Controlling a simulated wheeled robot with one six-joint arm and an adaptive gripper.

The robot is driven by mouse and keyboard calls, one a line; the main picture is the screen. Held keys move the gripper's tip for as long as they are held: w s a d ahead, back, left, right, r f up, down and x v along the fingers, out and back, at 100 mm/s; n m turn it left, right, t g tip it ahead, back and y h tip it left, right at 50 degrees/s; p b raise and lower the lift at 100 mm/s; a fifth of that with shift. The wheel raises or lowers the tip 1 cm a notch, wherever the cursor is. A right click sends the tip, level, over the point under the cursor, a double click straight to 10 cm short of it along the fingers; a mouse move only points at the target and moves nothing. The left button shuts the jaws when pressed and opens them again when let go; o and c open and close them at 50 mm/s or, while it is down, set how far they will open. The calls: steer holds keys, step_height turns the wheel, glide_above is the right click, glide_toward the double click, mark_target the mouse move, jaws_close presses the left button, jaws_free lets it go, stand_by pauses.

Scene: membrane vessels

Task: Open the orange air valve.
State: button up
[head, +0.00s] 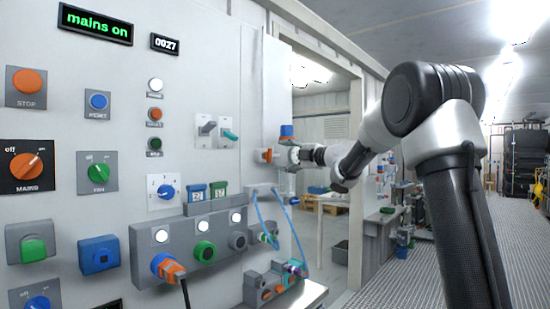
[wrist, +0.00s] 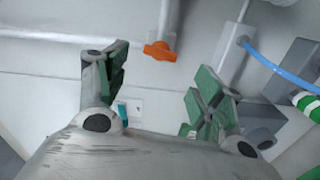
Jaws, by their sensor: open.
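The orange air valve handle (wrist: 160,51) sits on a white pipe against the pale wall, at the top middle of the wrist view. In the head view what looks like the same orange handle (head: 264,155) is at the right edge of the panel, just left of my gripper (head: 292,156). In the wrist view my gripper (wrist: 157,80) is open, with its green-padded fingers wide apart and nothing between them. The handle appears beyond the fingertips, between the two fingers in the picture. Contact is not visible. My gripper hides part of the area in the head view.
A teal lever (head: 230,135) and a grey lever (head: 207,128) are left of the valve. A white box (head: 262,190) with a blue hose (head: 262,217) is below it. A blue-topped piece (head: 287,130) is close above my gripper. A doorway opens to the right.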

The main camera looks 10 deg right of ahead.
steer(key=v, duration=0.4)
steer(key=shift+s+d, duration=0.2)
steer(key=shift+s, duration=0.15)
steer(key=d+f+m+g+h, duration=0.1)
steer(key=d+f+m+h, duration=1)
steer(key=d, duration=0.3)
steer(key=s+d+f+m+g+h, duration=0.1)
steer(key=s+d+f+m+g, duration=0.15)
steer(key=s, duration=0.35)
steer(key=s+d+f+m+g+h, duration=0.2)
steer(key=s+d+f+m, duration=0.15)
steer(key=s, duration=0.25)
steer(key=s+a+f+m+g+y, duration=0.1)
steer(key=s+a, duration=0.3)
steer(key=s, duration=0.7)
steer(key=s+a+f+m+g+y, duration=0.1)
steer(key=s+a+f+m+g, duration=0.1)
steer(key=s, duration=0.9)
steer(key=s+a+f+m+g+y, duration=0.1)
steer(key=s+a, duration=0.5)
steer(key=s, duration=0.6)
steer(key=shift+f+m+g, duration=0.45)
steer(key=shift+f+m, duration=0.75)
steer(key=shift+f, duration=0.25)
